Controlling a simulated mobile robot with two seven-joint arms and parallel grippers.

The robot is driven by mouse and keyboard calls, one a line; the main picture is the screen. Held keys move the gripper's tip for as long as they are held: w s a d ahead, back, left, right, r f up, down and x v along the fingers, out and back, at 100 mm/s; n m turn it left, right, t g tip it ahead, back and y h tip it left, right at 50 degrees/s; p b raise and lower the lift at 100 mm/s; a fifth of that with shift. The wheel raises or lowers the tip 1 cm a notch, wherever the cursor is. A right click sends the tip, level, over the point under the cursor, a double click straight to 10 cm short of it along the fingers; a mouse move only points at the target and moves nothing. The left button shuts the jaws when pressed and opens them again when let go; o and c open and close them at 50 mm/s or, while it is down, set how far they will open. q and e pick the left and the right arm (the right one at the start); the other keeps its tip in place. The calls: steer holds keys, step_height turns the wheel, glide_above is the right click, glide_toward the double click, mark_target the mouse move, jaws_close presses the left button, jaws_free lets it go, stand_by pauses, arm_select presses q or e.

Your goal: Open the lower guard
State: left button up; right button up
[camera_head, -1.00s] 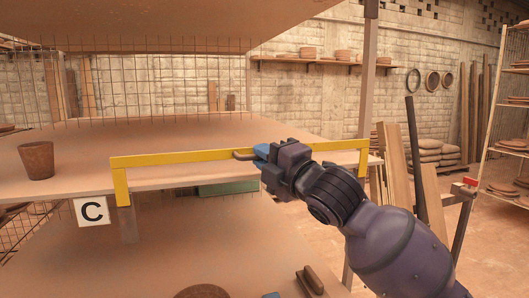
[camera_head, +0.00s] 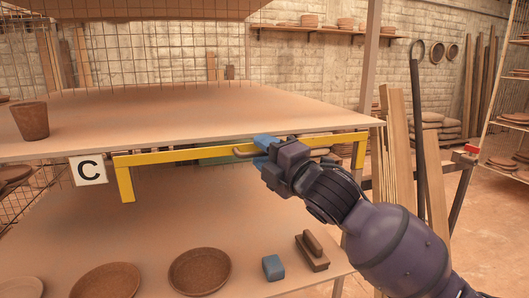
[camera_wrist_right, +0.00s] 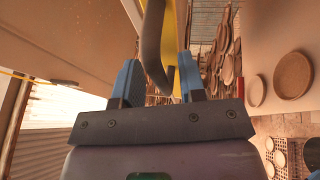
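The guard is a yellow bar frame (camera_head: 190,156) with short down-turned ends, at the front edge of the shelf marked C. A brown handle (camera_head: 243,152) runs along its middle. My right gripper (camera_head: 266,141) is at this handle. In the right wrist view, its blue fingers (camera_wrist_right: 158,85) stand apart, with the dark curved handle (camera_wrist_right: 151,45) between them and visible room on the right side. The yellow bar (camera_wrist_right: 169,45) shows just behind the handle. In the head view my gripper hides part of the handle and bar. My left gripper is not in view.
The upper board (camera_head: 230,105) carries a brown pot (camera_head: 30,121). The lower shelf (camera_head: 150,235) holds several clay dishes, a blue block (camera_head: 273,268) and a brown wooden float (camera_head: 312,252). A sign C (camera_head: 88,170) hangs at the left. Planks (camera_head: 398,150) lean at the right.

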steer(key=v, duration=1)
steer(key=shift+s+d+b, duration=0.2)
steer(key=shift+s+b, duration=0.15)
steer(key=shift+b, duration=0.1)
steer(key=shift+f, duration=0.15)
